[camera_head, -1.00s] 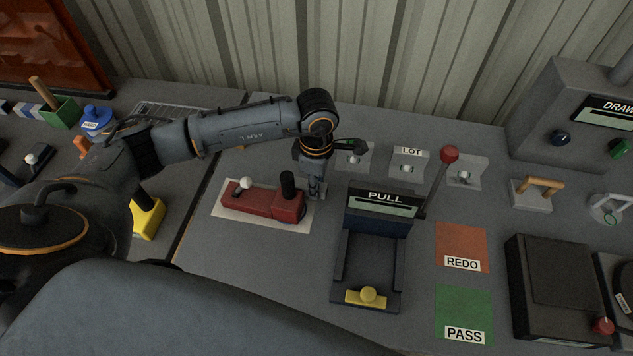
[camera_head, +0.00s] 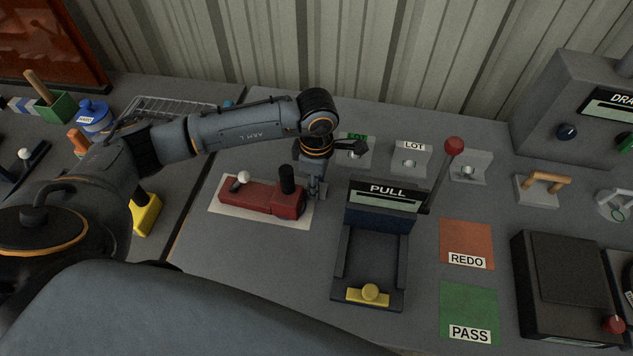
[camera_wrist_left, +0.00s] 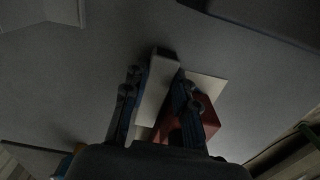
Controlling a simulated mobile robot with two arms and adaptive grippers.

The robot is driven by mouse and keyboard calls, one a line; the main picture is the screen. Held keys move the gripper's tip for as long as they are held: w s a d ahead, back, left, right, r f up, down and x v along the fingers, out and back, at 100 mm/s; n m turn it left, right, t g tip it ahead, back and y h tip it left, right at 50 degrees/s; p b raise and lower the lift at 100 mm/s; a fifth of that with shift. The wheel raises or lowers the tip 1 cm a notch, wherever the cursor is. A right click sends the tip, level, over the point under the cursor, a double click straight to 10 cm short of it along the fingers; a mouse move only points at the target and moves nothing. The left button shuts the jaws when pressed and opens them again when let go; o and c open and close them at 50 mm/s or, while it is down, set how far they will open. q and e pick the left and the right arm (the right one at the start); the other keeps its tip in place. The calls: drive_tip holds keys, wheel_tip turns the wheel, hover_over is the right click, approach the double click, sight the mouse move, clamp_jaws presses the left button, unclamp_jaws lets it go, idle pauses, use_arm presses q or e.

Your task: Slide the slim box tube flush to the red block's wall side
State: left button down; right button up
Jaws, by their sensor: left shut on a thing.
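The red block (camera_head: 262,200) lies on a white mat (camera_head: 228,211), with a white-knobbed lever and a black post on top. My left gripper (camera_head: 317,190) points down at the block's right end, close to it. In the left wrist view its two fingers (camera_wrist_left: 155,100) are shut on the slim box tube (camera_wrist_left: 157,88), a pale grey bar. The red block also shows there (camera_wrist_left: 207,122), just right of the tube and partly behind a finger; I cannot tell whether they touch. The tube is mostly hidden by the gripper in the head view. My right gripper is not in view.
The dark PULL fixture (camera_head: 372,250) with a yellow knob stands right of the gripper. A red-knobbed lever (camera_head: 452,148) rises beside it. The LOT holder (camera_head: 411,160) and similar holders stand behind. A corrugated wall closes the back. Bench in front of the mat is clear.

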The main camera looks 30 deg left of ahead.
use_arm(q)
drive_tip(key=shift+s+d, duration=0.1)
drive_tip(key=shift+s, duration=0.35)
idle(0.4)
drive_tip(key=c, duration=1)
unclamp_jaws()
wheel_tip(320, 180, up, 12)
